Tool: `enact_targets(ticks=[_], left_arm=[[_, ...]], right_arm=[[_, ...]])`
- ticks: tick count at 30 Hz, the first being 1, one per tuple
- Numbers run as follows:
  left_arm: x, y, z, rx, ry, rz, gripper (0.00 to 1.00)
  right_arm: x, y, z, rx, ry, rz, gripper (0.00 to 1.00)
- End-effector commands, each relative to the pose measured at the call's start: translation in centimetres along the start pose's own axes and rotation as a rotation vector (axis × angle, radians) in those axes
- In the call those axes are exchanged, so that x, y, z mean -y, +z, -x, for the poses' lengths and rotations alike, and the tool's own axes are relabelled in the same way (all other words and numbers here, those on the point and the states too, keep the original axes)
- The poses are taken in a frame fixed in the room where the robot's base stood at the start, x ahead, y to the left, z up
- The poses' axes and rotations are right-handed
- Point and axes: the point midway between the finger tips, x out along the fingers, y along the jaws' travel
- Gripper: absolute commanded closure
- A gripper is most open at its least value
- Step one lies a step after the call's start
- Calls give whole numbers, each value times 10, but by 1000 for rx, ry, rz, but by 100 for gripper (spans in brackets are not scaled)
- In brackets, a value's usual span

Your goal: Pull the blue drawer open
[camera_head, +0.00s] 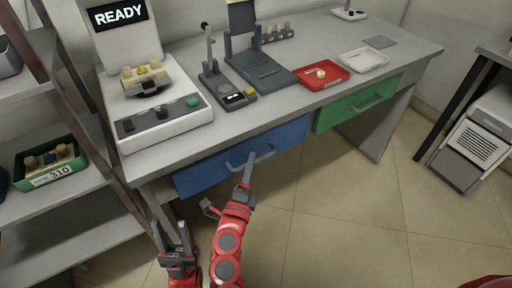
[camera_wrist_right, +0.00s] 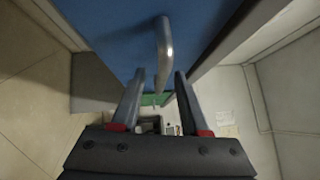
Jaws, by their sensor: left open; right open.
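The blue drawer (camera_head: 205,174) sits under the left part of the grey workbench, with no clear gap showing around its front. Its grey bar handle (camera_head: 237,167) sticks out from the front. My right gripper (camera_head: 249,160) is at the handle, its fingers pointing at the drawer. In the right wrist view, the open fingers (camera_wrist_right: 160,75) stand on either side of the near end of the handle (camera_wrist_right: 165,50), against the blue front (camera_wrist_right: 120,40). Contact cannot be told. My left gripper (camera_head: 171,232) is open and empty, low and left of the right arm, away from the drawer.
A green drawer (camera_head: 340,112) is further right under the bench (camera_head: 290,100). On top are a white machine reading READY (camera_head: 165,125), a dark device, a red tray (camera_head: 335,82) and a white tray (camera_head: 380,62). A shelf with a green bin (camera_head: 62,178) stands left. The floor (camera_head: 330,220) is clear.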

Motion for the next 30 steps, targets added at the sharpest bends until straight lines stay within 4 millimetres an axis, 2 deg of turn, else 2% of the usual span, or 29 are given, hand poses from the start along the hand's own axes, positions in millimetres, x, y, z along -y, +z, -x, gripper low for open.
enact_targets(ticks=[12,13,20,30], left_arm=[[0,0,-1,0,0,0,50],[0,0,-1,1,0,0,50],[0,0,-1,0,0,0,50],[0,0,-1,0,0,0,50]], right_arm=[[1,0,0,0,0,0,55],[1,0,0,0,0,0,57],[1,0,0,0,0,0,98],[1,0,0,-1,0,0,100]])
